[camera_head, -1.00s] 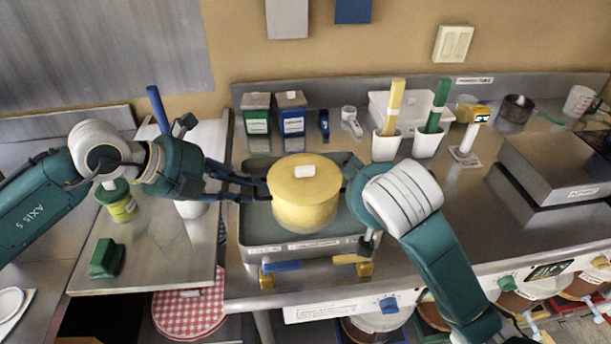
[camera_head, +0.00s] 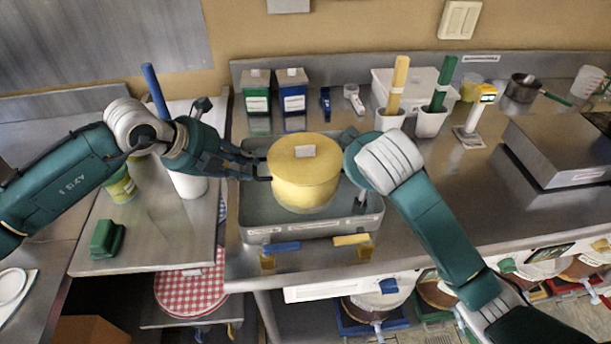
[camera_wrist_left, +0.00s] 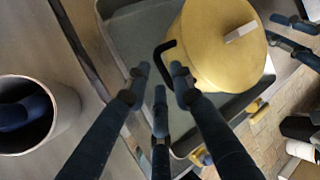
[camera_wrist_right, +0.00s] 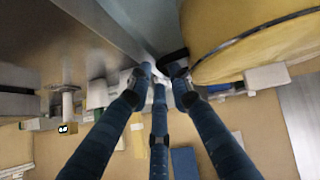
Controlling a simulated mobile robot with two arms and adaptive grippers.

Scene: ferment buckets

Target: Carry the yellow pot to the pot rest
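The yellow pot (camera_head: 303,180), lid on, stands upright in a grey metal tray (camera_head: 312,234) on the counter. My left gripper (camera_head: 259,169) is at the pot's left side, its fingers apart around the black handle (camera_wrist_left: 165,58). My right gripper (camera_wrist_right: 161,72) is at the opposite handle, which shows dark between its spread fingertips; in the head view my wrist mostly hides it. I see no firm grip on either side. A raised steel block (camera_head: 565,150) at the right has a label too small to read; I cannot tell if it is the pot rest.
Behind the pot stand green (camera_head: 257,93) and blue (camera_head: 292,92) containers. A white cup (camera_head: 188,184) is near my left arm. Bare counter lies right of the tray.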

